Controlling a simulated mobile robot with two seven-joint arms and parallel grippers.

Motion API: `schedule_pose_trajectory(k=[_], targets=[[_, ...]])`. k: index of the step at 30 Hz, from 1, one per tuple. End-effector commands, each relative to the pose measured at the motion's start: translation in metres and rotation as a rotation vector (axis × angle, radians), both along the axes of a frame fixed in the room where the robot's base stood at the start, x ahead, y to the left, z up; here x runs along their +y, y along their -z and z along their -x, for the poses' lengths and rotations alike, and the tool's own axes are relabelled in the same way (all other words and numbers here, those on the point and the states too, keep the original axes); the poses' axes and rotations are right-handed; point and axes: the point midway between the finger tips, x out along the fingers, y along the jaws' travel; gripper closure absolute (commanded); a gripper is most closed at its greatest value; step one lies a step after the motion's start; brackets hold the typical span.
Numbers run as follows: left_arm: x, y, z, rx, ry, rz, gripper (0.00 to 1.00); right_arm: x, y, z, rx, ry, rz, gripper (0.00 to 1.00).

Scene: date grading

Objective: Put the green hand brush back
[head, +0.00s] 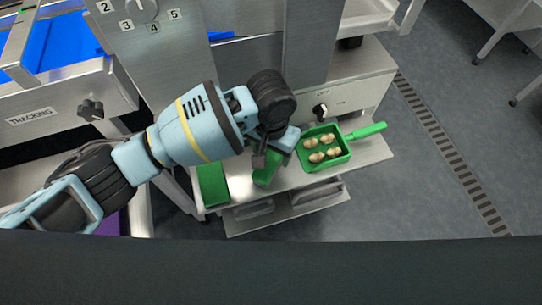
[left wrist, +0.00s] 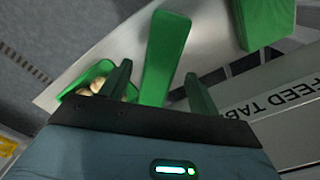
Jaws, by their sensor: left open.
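The green hand brush (head: 266,172) lies on the steel shelf, partly hidden under my left gripper (head: 274,152) in the head view. In the left wrist view the brush (left wrist: 166,50) is a long green piece reaching down between the two dark fingers of my left gripper (left wrist: 157,72). The fingers are apart, one on each side of the brush, with a gap visible on both sides. I cannot tell how far above the brush they are. My right gripper is in neither view.
A green scoop (head: 347,157) holding several dates (head: 316,157) lies right of the brush, its handle pointing right. A green tray (head: 213,184) stands left of the brush. A steel machine with numbered dial (head: 144,10) rises behind. Grey floor (head: 440,90) is open at right.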

Motion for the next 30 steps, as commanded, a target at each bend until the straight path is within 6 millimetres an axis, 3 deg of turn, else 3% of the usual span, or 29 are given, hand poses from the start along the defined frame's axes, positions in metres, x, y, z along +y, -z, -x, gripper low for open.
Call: schedule_pose_trajectory(k=[1, 6, 12, 30], targets=[[-0.001, -0.014, 0.0, -0.004, 0.002, 0.002, 0.39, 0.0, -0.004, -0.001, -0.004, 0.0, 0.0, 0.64], [-0.001, -0.046, 0.0, -0.002, 0.002, 0.002, 0.39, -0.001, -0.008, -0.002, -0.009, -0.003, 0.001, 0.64], [-0.001, -0.067, 0.0, 0.0, 0.0, 0.001, 0.39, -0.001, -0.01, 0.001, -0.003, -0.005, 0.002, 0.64], [0.0, -0.072, 0.001, 0.001, 0.001, 0.0, 0.39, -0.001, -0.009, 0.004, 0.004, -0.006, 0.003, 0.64]])
